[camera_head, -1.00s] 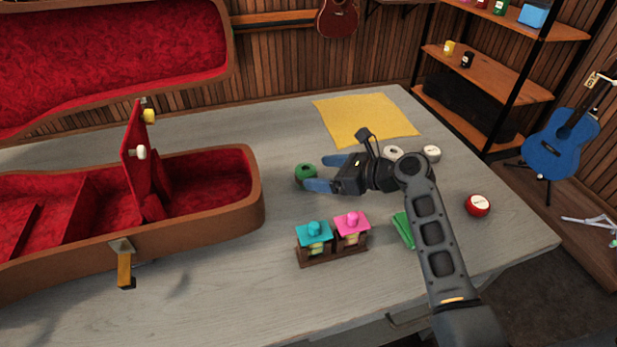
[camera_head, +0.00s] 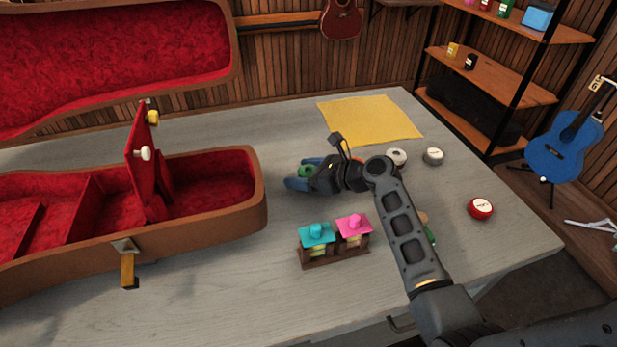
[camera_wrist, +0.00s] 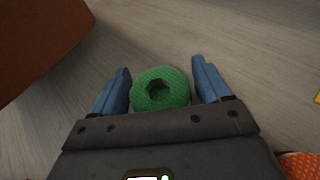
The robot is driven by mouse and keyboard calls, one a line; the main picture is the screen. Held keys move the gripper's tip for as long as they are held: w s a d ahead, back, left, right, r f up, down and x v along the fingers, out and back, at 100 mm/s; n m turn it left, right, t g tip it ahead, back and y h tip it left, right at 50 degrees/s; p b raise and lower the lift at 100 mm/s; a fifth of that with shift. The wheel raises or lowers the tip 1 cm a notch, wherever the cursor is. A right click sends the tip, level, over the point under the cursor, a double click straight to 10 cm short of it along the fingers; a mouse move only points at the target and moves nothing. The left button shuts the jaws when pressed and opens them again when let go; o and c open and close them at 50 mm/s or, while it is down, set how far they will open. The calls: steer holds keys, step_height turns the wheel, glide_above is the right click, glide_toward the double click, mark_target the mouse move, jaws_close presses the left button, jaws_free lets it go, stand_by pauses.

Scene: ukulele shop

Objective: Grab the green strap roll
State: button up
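The green strap roll (camera_wrist: 176,90) is a ring with a dark hole, lying on the grey table. In the wrist view it sits between the two blue fingers of my gripper (camera_wrist: 162,88), closer to the left finger, with a clear gap to the right one. The gripper is open around the roll, low over the table.
The open red-lined instrument case (camera_head: 262,205) lies to the left. A rack with teal and pink-topped items (camera_head: 335,258) stands in front. A yellow cloth (camera_head: 370,120), a white roll (camera_head: 398,155), a grey round tin (camera_head: 433,155) and a red tin (camera_head: 480,208) lie around the arm.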

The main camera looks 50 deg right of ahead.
steer(key=c, duration=0.9)
